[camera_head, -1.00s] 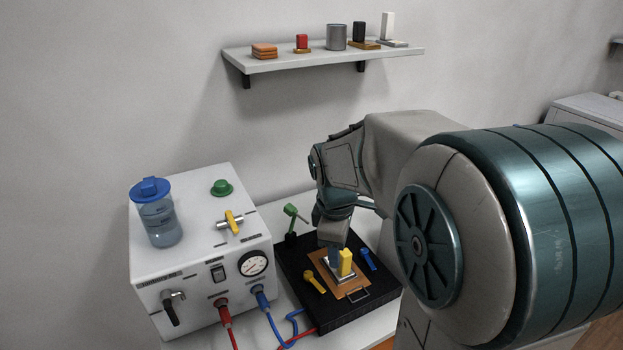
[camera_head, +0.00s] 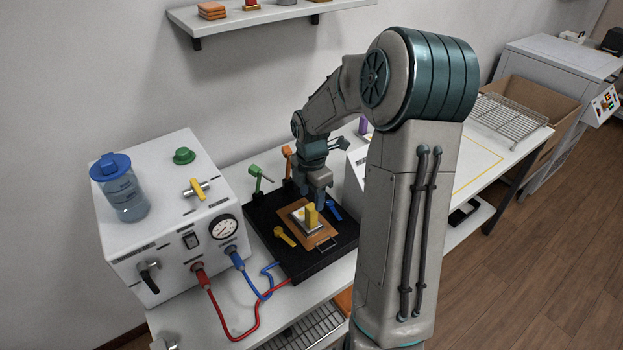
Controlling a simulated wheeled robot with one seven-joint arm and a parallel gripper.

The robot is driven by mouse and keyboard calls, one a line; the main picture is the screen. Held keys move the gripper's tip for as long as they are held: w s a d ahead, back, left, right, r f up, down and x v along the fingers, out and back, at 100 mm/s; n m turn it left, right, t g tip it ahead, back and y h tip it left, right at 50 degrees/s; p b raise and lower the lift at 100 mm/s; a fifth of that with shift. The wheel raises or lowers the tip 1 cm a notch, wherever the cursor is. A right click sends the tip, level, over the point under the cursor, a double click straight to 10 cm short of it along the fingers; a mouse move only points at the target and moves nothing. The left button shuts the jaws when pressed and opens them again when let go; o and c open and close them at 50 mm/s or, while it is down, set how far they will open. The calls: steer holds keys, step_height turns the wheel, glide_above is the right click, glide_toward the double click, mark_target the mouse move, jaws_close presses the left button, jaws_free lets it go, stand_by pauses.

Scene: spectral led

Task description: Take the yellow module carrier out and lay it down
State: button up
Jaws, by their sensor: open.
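The yellow module carrier (camera_head: 311,214) shows as an upright yellow block with a pale plate beside it. It sits on a copper-brown plate (camera_head: 318,236) with a wire handle at its front, on a black base (camera_head: 281,254). My gripper (camera_head: 318,201) points down just behind and above the yellow block. It is open, and I see nothing held in it. Whether a finger touches the block is too small to tell. A yellow lever (camera_head: 284,236) and a blue lever (camera_head: 334,211) flank the plate. Green (camera_head: 258,178) and orange (camera_head: 287,163) levers stand at the base's back edge.
A white box (camera_head: 170,222) with gauge, bottle and knobs stands left. Red (camera_head: 232,331) and blue (camera_head: 254,287) hoses run from it to the base. My arm hides much of the bench's middle. Farther right lie a yellow-outlined bench area (camera_head: 478,165), wire rack (camera_head: 512,118) and cardboard box (camera_head: 543,100).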

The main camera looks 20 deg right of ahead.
mark_target(311, 207)
step_height(311, 207, down, 7)
stand_by(0.3)
steer(key=shift+r, duration=0.1)
jaws_close()
